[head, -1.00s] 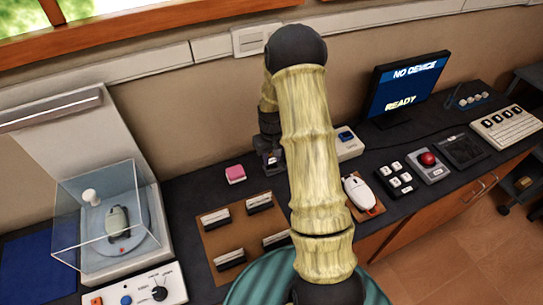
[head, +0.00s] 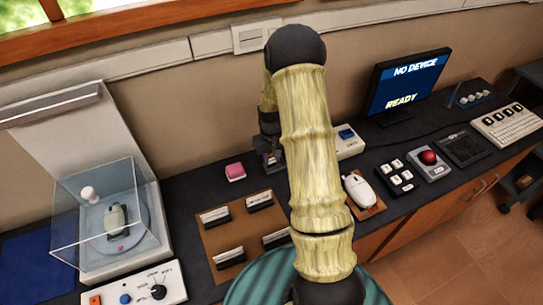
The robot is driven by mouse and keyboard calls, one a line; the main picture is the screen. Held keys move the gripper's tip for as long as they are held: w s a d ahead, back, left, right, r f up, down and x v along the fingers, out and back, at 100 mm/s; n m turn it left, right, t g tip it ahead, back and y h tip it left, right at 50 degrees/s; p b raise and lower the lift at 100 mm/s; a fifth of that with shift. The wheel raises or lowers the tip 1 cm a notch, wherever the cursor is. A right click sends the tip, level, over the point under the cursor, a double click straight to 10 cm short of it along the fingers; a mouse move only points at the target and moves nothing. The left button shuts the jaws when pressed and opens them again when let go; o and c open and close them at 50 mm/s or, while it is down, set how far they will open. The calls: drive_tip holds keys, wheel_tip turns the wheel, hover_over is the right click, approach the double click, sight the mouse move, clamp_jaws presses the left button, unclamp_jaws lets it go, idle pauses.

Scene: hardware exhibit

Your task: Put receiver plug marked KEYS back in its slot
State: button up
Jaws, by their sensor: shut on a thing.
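My gripper (head: 271,160) points down over the dark counter behind my arm, right of a pink block. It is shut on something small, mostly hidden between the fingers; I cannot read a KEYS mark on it. A white box (head: 349,146) with a blue plug-like piece (head: 346,134) on top stands just right of my arm, partly hidden by it. No empty slot can be made out. The monitor (head: 405,83) reads NO DEVICE and READY.
The pink block (head: 235,171) is close left of my gripper. A brown board (head: 240,238) with several labelled holders lies in front. A clear case (head: 95,215) is left.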

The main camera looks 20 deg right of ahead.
drive_tip(key=o, duration=1.6)
drive_tip(key=shift+r+p, duration=2.65)
drive_tip(key=shift+r, duration=0.8)
